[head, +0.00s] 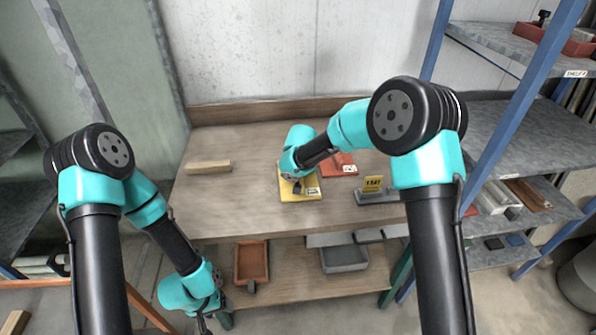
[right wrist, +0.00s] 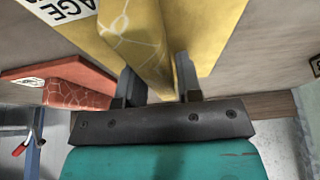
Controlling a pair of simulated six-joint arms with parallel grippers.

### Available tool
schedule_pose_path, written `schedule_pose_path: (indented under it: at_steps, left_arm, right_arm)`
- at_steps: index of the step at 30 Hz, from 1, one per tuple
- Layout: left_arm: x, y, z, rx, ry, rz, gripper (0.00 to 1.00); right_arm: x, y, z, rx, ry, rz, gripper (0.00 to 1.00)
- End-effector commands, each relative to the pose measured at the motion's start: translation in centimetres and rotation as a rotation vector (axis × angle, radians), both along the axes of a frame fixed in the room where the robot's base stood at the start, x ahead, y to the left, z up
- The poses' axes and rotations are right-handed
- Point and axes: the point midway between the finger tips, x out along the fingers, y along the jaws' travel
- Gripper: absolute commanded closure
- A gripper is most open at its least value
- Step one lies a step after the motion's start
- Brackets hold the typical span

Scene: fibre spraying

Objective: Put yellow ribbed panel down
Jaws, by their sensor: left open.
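The yellow ribbed panel (head: 289,195) lies on or just above the wooden table, near its middle, with a white label at its front right corner. My right gripper (head: 297,183) reaches down over it, partly hidden by its own wrist. In the right wrist view, the fingers stand on both sides of the panel's raised rib (right wrist: 150,45) and appear shut on it. Whether the panel's underside touches the table is hidden. My left gripper (head: 204,325) hangs low at the left, in front of the table, open and away from the panel.
A red panel (head: 341,164) lies just behind and right of the yellow one. A wooden block (head: 208,167) lies at the left. The table's left front is clear. Blue-posted shelves (head: 527,90) stand at the right.

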Motion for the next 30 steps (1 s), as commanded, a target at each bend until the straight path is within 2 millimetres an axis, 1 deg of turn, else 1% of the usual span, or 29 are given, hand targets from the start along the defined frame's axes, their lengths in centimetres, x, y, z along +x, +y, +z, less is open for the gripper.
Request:
schedule_pose_path:
  at_steps: [1,4,5,13,17,20,23,30]
  left_arm:
    - [0.0,0.0,0.0,0.0,0.0,0.0,0.34]
    - [0.0,0.0,0.0,0.0,0.0,0.0,0.34]
    - [0.0,0.0,0.0,0.0,0.0,0.0,0.34]
    - [0.0,0.0,0.0,0.0,0.0,0.0,0.34]
    - [0.0,0.0,0.0,0.0,0.0,0.0,0.34]
    - [0.0,0.0,0.0,0.0,0.0,0.0,0.34]
    - [0.0,0.0,0.0,0.0,0.0,0.0,0.34]
    - [0.0,0.0,0.0,0.0,0.0,0.0,0.34]
  right_arm:
    - [0.0,0.0,0.0,0.0,0.0,0.0,0.62]
    - [0.0,0.0,0.0,0.0,0.0,0.0,0.53]
    - [0.0,0.0,0.0,0.0,0.0,0.0,0.51]
    - [0.0,0.0,0.2,0.0,-0.001,0.0,0.51]
    - [-0.1,0.0,0.9,-0.001,-0.003,0.002,0.51]
    - [-0.6,0.0,1.9,0.0,-0.003,0.0,0.51]
    - [-1.2,-0.1,3.4,0.001,-0.004,0.0,0.51]
    - [-2.9,-0.2,7.6,0.0,-0.004,0.0,0.51]
